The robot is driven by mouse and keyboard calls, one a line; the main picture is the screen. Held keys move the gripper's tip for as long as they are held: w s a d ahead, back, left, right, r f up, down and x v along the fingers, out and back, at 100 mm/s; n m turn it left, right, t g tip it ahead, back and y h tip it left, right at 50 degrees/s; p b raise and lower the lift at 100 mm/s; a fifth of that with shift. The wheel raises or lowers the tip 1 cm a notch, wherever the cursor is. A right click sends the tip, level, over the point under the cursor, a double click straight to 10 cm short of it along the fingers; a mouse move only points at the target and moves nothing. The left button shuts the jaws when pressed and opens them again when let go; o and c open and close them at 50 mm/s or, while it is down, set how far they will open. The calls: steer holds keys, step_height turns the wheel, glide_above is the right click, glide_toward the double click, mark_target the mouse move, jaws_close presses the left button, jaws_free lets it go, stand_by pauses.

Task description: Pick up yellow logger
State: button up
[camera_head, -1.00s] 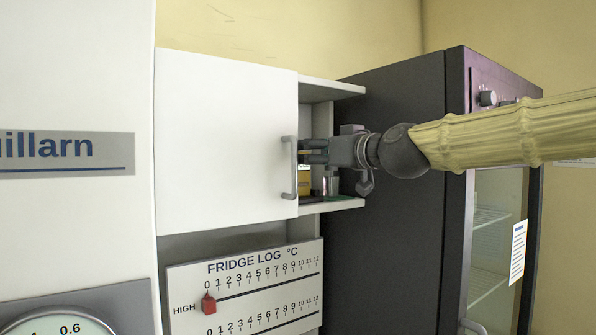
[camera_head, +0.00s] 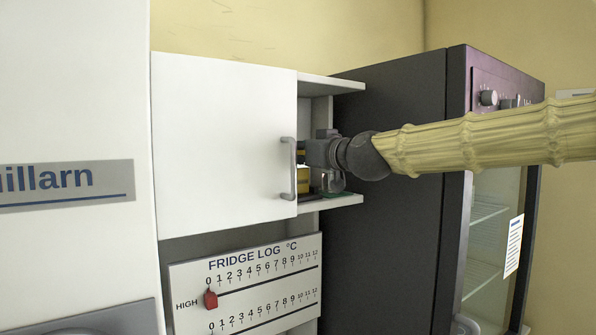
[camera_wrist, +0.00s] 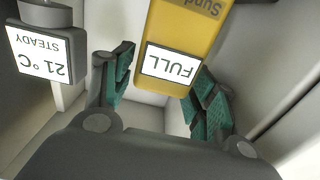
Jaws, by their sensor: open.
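The yellow logger (camera_wrist: 180,38) shows in the wrist view with a white label reading "FULL", upside down in that picture. My gripper (camera_wrist: 163,95) is open, with one green-padded finger on each side of the logger's near end. I cannot tell whether either pad touches it. In the head view a small part of the yellow logger (camera_head: 303,181) shows inside the wall cabinet, below my gripper's fingers, which are partly hidden by the cabinet door.
The shelf (camera_head: 335,201) lies below my gripper. A dark fridge (camera_head: 400,220) stands to the right.

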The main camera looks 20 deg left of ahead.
steer(key=c, duration=0.8)
steer(key=shift+c, duration=0.2)
steer(key=shift+r+b, duration=0.1)
steer(key=shift+b, duration=0.3)
